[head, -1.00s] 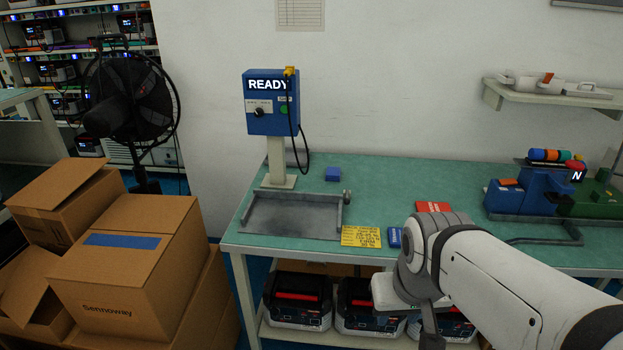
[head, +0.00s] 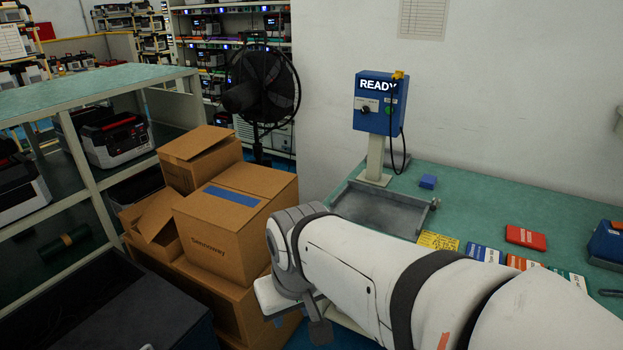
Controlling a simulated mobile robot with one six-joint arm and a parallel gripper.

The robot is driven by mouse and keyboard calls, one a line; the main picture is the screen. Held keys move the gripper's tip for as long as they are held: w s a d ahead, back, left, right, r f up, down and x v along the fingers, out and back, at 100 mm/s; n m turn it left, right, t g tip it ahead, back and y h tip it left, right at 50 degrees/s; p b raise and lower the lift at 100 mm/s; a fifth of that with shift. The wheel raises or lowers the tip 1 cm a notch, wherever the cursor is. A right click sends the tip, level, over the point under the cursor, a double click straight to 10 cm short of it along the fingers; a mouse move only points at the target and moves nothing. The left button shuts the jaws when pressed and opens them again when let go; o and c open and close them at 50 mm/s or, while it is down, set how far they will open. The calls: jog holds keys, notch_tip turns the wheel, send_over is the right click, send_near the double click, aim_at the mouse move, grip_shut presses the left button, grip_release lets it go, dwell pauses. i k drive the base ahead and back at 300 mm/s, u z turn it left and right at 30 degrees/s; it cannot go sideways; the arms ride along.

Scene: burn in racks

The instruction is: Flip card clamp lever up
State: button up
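No card clamp lever can be made out in the head view. A blue fixture (head: 607,243) is cut off by the right edge, and any lever on it is out of sight. My white arm reaches in from the lower right. What shows of my gripper (head: 319,330) is a small dark part hanging below the wrist, in front of the cardboard boxes and left of the bench. Its fingers cannot be made out, nor whether it holds anything.
The green bench (head: 470,205) carries a blue READY box (head: 380,115) on a post, a grey tray (head: 385,210), a blue block (head: 428,181), and flat coloured cards. Cardboard boxes (head: 235,225) are stacked left of it. A black fan (head: 262,85) stands behind. Shelving (head: 95,95) fills the left.

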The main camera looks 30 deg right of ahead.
aim_at(432, 208)
jog(key=u, duration=1.2)
jog(key=k, duration=2.65)
jog(key=z, duration=1.55)
jog(key=i, duration=1)
jog(key=z, duration=0.1)
